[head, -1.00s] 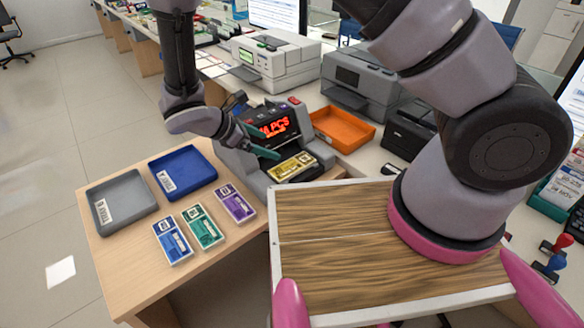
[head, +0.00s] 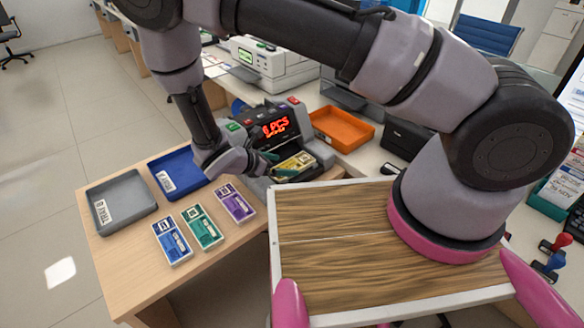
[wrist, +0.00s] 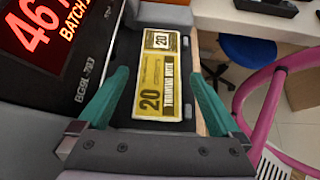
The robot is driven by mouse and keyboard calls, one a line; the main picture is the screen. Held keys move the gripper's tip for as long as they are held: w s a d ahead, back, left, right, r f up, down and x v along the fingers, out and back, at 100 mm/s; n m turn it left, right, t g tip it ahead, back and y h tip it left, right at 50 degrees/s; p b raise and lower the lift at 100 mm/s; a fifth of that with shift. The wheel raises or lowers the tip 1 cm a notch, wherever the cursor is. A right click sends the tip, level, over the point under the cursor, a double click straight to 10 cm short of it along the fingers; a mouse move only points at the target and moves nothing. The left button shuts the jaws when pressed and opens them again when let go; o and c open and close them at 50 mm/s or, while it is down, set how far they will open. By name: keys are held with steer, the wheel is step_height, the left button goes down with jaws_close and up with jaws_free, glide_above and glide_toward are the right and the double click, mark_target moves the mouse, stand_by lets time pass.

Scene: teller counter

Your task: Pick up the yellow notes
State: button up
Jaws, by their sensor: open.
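The yellow notes (head: 295,164) lie flat in the front slot of the counting machine (head: 278,130), which has a red lit display. In the wrist view the yellow notes (wrist: 161,80) show a "20" and lie ahead of and between my two green fingers. My gripper (wrist: 160,88) is open and empty, with one finger on each side of the notes. In the head view my gripper (head: 270,165) is at the left side of the notes, partly hidden by my wrist. I cannot tell how far above the notes the fingertips are.
Blue (head: 172,240), green (head: 202,227) and purple (head: 234,203) notes lie on the wooden table. A grey tray (head: 122,222) and a blue tray (head: 163,181) stand behind them. An orange tray (head: 345,145) is right of the machine. A blue stool (wrist: 250,48) shows in the wrist view.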

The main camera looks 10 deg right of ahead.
mark_target(292, 165)
steer(key=shift+x, duration=1.55)
steer(key=shift+r, duration=0.1)
steer(key=c, duration=1.4)
